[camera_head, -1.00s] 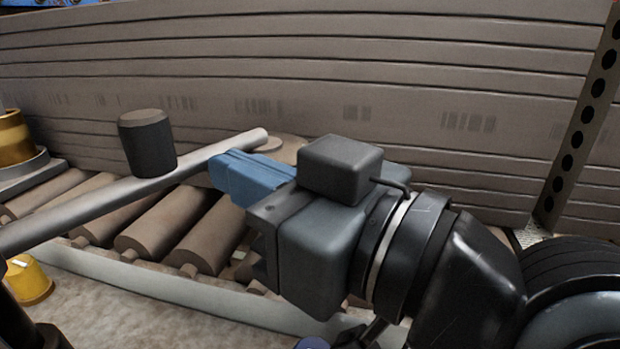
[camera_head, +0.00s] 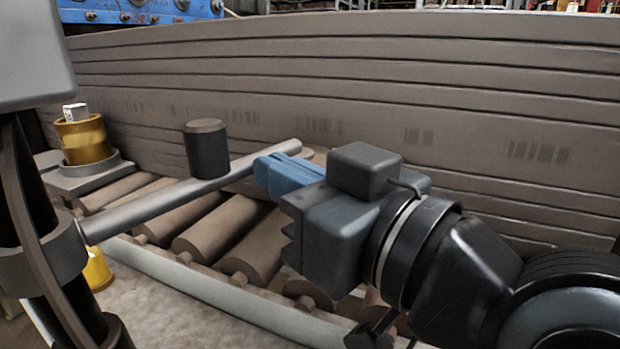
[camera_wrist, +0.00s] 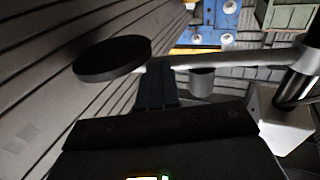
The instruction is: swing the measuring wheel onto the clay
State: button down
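The measuring wheel is a dark disc (camera_wrist: 112,60) at the end of a grey bar (camera_head: 150,207). In the head view my gripper hides most of the disc. A dark upright cylinder (camera_head: 207,149) stands on the bar. The clay (camera_head: 380,95) is a long grey-brown grooved block behind the bar. The disc is close to the clay's side; I cannot tell whether they touch. My gripper (camera_head: 272,170) has its blue fingers together, with their tips at the bar near the wheel end. In the wrist view the fingers (camera_wrist: 157,88) end at the bar's edge.
Brown rollers (camera_head: 225,240) lie under the clay, with a pale rail (camera_head: 215,290) along their front. A gold cylinder (camera_head: 82,138) and a dark post (camera_head: 35,200) carrying the bar stand at the left. Blue machinery (camera_head: 140,12) is at the back left.

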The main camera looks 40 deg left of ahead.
jog(key=shift+a, duration=0.15)
jog(key=s+d+b, duration=0.1)
jog(key=d, duration=0.7)
jog(key=shift+f, duration=0.15)
jog(key=shift+s, duration=0.15)
